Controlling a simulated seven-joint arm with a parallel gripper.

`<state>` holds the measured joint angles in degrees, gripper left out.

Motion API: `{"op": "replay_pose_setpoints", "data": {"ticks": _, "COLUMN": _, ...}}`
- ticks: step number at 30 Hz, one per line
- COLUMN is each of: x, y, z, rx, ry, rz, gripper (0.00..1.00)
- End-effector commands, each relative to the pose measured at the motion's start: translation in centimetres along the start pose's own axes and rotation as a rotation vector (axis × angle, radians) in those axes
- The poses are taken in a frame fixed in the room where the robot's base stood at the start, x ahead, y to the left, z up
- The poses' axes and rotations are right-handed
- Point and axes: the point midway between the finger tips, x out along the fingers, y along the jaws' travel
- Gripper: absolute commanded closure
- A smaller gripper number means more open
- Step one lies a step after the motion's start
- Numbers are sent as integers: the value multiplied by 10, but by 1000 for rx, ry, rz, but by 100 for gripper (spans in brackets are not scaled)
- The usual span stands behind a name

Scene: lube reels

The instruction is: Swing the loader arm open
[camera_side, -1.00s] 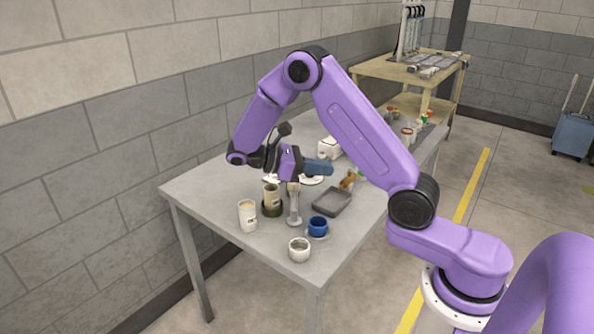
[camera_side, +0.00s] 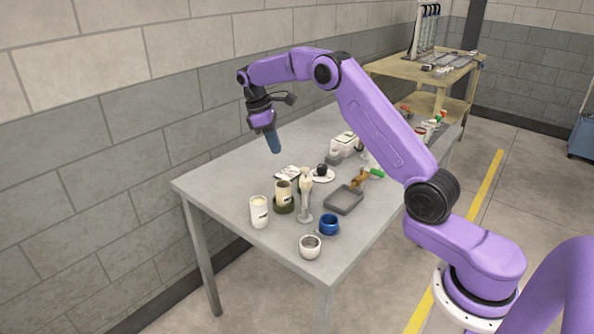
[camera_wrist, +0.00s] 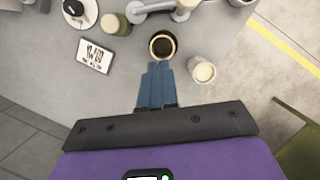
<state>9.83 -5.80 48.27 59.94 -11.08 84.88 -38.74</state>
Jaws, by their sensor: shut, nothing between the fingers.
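I cannot tell for certain which part is the loader arm. A silver upright piece (camera_side: 305,200) with a round foot stands among the cups in the side view. A silver bar (camera_wrist: 152,8) shows at the top edge of the wrist view, partly cut off. My gripper (camera_side: 276,150) is above the left part of the table, blue fingers pointing down, clear of everything. In the wrist view its fingers (camera_wrist: 158,68) are together and empty. They appear just below a round cup with a dark inside (camera_wrist: 163,45), without visible contact.
A white can (camera_side: 259,212), an olive-based can (camera_side: 284,196), a blue cup (camera_side: 329,224) and a white cup (camera_side: 310,247) crowd the silver piece. A grey tray (camera_side: 344,200) and white device (camera_side: 344,146) stand farther right. The table's left end (camera_side: 215,180) is clear.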

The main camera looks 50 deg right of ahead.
Motion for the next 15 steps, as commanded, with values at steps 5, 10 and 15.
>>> {"op": "replay_pose_setpoints", "data": {"ticks": 5, "x": 33, "y": -1, "z": 1, "rx": 0, "ry": -5, "rz": -3, "gripper": 100}}
{"op": "replay_pose_setpoints", "data": {"ticks": 10, "x": 65, "y": -1, "z": 1, "rx": 0, "ry": -4, "rz": -3, "gripper": 100}}
{"op": "replay_pose_setpoints", "data": {"ticks": 15, "x": 86, "y": 0, "z": 10, "rx": 2, "ry": -3, "rz": -1, "gripper": 100}}
